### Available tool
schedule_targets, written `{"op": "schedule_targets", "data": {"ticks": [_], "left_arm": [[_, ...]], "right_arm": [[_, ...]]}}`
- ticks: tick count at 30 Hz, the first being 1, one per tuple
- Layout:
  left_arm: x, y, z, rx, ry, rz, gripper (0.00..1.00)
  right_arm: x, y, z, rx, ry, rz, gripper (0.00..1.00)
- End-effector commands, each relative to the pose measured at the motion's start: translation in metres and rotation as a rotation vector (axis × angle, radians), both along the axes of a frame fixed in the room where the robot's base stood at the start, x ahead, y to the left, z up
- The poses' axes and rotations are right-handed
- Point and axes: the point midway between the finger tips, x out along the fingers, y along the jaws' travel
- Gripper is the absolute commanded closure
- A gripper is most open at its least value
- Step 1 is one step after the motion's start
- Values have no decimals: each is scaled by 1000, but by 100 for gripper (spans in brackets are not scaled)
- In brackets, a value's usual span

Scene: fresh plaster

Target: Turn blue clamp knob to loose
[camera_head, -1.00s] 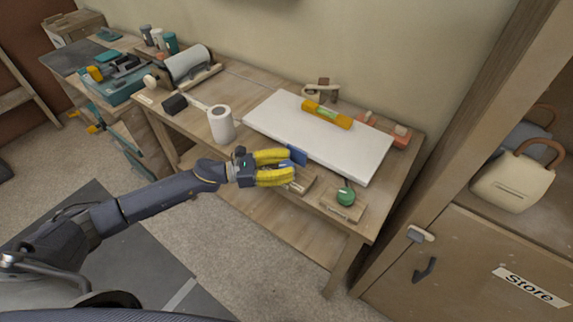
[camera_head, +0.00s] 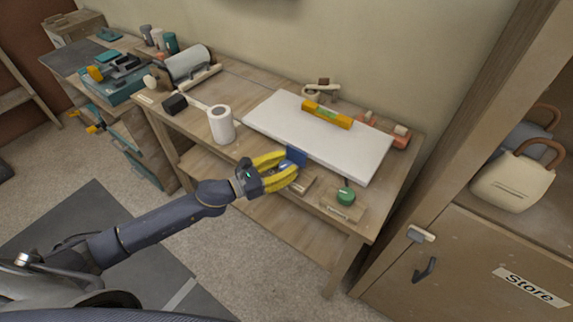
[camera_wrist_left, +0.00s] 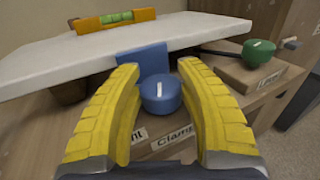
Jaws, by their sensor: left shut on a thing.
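The blue clamp knob (camera_wrist_left: 160,93) is a round blue cap with a white mark on top, on a wooden block labelled "Clamp" (camera_wrist_left: 172,138). A blue plate (camera_head: 296,156) stands upright just behind it, against the white board's edge. My left gripper (camera_head: 286,172) has yellow ridged fingers, one on each side of the knob. In the left wrist view its fingertips (camera_wrist_left: 160,80) reach past the knob's sides, and the gripper is shut on the knob. In the head view the fingers mostly hide the knob. My right gripper is not in view.
A green knob (camera_head: 346,196) on its own block sits to the right. The white board (camera_head: 318,135) carries a yellow level (camera_head: 327,114). A white roll (camera_head: 221,125) stands left of the board on the wooden bench (camera_head: 188,126). A cabinet (camera_head: 460,265) stands at right.

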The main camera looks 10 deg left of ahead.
Motion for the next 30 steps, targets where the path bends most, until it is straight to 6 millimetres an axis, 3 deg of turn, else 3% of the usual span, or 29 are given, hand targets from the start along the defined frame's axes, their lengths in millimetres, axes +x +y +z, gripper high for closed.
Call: {"op": "schedule_targets", "data": {"ticks": [30], "left_arm": [[0, -2, 0, -5, 6, 873, 91]], "right_arm": [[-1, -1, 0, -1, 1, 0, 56]]}}
